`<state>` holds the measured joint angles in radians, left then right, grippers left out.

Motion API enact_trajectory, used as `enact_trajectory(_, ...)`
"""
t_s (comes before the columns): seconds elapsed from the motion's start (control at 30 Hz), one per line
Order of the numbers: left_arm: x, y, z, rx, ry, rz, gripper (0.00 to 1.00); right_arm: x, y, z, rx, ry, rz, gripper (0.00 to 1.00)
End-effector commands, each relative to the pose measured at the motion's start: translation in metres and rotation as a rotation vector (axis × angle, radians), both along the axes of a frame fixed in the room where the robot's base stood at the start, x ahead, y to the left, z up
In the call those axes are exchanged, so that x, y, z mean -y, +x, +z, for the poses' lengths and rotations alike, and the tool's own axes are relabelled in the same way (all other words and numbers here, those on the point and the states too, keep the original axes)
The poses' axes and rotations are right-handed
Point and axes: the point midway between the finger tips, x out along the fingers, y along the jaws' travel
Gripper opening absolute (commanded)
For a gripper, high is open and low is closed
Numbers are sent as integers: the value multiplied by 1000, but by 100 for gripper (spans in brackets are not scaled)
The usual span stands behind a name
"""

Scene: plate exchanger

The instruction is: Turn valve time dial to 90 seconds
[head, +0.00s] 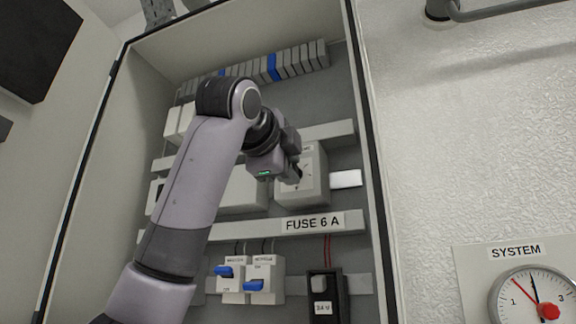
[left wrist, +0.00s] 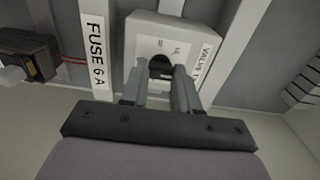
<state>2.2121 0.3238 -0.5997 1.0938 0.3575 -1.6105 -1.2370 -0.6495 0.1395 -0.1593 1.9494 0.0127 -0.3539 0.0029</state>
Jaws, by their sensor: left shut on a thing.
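The valve time dial is a small dark knob (left wrist: 161,66) on the face of a light grey box (left wrist: 143,28), which carries a label beginning "VALVE". In the head view the box (head: 316,178) sits inside the open cabinet, right of my left gripper (head: 293,172). In the left wrist view the fingers of my left gripper (left wrist: 168,85) are at the knob, one on each side, shut on it. The fingers hide much of the knob, and I cannot read its setting. My right gripper is not in view.
A "FUSE 6 A" label (head: 313,223) is on the rail below the box. Two blue-levered breakers (head: 250,279) and a black fuse holder (head: 325,297) sit lower. A row of terminals (head: 270,68) runs above. A "SYSTEM" gauge (head: 532,296) is on the wall at right.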

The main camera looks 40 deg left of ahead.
Motion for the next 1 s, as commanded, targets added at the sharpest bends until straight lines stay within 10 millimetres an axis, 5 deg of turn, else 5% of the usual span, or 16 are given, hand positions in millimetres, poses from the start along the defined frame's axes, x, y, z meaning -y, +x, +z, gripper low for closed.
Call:
enact_trajectory(0.13,1,0,-1,-2,0,-2,0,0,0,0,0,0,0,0)
enact_trajectory(0.17,1,0,-1,-1,0,-2,39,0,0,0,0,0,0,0)
enact_trajectory(0.2,1,0,-1,-1,-1,-2,52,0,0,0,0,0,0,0)
enact_trajectory(0.23,1,0,0,-1,-1,-2,55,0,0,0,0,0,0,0)
enact_trajectory(0.57,1,-4,-1,1,-1,-1,55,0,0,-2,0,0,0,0)
enact_trajectory(1.0,16,-64,-1,0,-1,-2,55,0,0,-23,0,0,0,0)
